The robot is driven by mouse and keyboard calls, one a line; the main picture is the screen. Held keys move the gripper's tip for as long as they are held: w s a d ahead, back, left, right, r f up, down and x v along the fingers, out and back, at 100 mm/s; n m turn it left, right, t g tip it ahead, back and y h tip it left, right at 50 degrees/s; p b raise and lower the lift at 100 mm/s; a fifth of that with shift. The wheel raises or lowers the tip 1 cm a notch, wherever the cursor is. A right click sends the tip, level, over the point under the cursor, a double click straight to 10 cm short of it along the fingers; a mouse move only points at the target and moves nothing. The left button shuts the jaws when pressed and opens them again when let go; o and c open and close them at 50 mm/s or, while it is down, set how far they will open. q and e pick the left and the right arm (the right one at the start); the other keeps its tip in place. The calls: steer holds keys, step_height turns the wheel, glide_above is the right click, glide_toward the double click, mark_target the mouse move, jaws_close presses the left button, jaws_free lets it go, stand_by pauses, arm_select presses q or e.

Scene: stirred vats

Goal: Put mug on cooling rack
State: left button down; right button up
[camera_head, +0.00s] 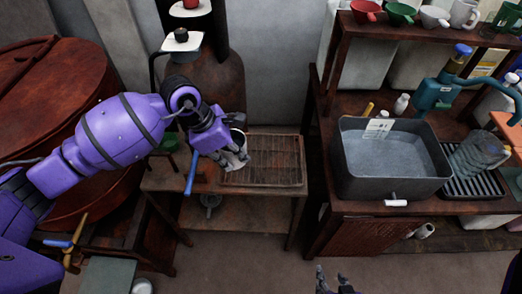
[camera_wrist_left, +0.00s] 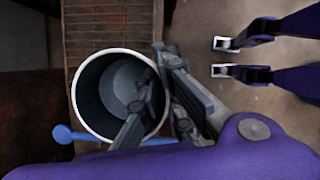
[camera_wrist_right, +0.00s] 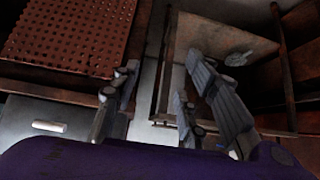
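A white mug (camera_head: 238,150) with a grey inside is at the left end of the cooling rack (camera_head: 268,162), a wire grid on a brown stand. In the left wrist view the mug (camera_wrist_left: 82,98) is seen from above, with part of the rack (camera_wrist_left: 108,30) beyond it. My left gripper (camera_head: 232,158) is shut on the mug's wall, one finger inside and one outside. I cannot tell whether the mug touches the rack. My right gripper (camera_head: 335,280) is low in front, away from the mug; its fingers (camera_wrist_right: 155,90) are apart and empty.
A blue handle (camera_head: 191,172) sticks out left of the rack. A large red-brown vat (camera_head: 60,95) stands at the left. At the right, a bench holds a grey basin (camera_head: 385,195) and a clear jug (camera_head: 480,152). The rack's middle and right are clear.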

arm_select(q)
steer(key=w+d+f+b, duration=0.1)
steer(key=w+f+b, duration=0.1)
steer(key=w, duration=0.1)
steer(key=w+d+f+b, duration=0.1)
steer(key=w+f+b, duration=0.1)
steer(key=w+f, duration=0.1)
steer(key=w+d+f+b, duration=0.2)
steer(key=f, duration=0.1)
steer(key=shift+w+d+f, duration=0.1)
steer(key=shift+w+f, duration=0.1)
steer(key=shift+w, duration=0.2)
steer(key=shift+w+d+f+b, duration=0.1)
steer(key=shift+w+f+b, duration=0.05)
steer(key=shift+w+b, duration=0.2)
steer(key=f, duration=0.1)
steer(key=f+b, duration=0.2)
steer(key=f, duration=0.1)
steer(key=shift+w+d, duration=0.2)
steer(key=shift+w, duration=0.1)
steer(key=shift+r, duration=0.2)
arm_select(e)
step_height(320, 180, down, 9)
steer(key=s+d, duration=0.1)
steer(key=s, duration=0.1)
steer(key=shift+s+d+f+g, duration=0.2)
steer(key=shift+s+g, duration=0.2)
